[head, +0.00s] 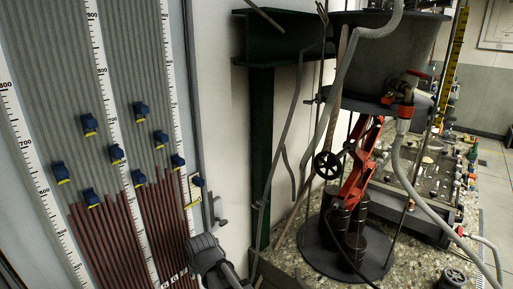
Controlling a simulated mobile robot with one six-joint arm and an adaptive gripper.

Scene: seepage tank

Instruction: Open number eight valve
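No valve in the head view carries a number that I can read, so I cannot tell which is number eight. A row of small valves with coloured handles (471,180) runs along the right side of the long tank (421,207). A valve with a red handle (416,74) sits higher up on a grey pipe. A black handwheel (327,165) stands at the centre, left of a red bracket (359,178). A grey rounded part at the bottom, left of centre, looks like my arm; I cannot make out my gripper.
A tube board (100,150) with white scales and several blue and yellow clips fills the left. A dark green post (261,150) and hanging hoses stand in the middle. A round stand with dark weights (345,240) is on the speckled surface (425,270). Floor (491,190) shows at right.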

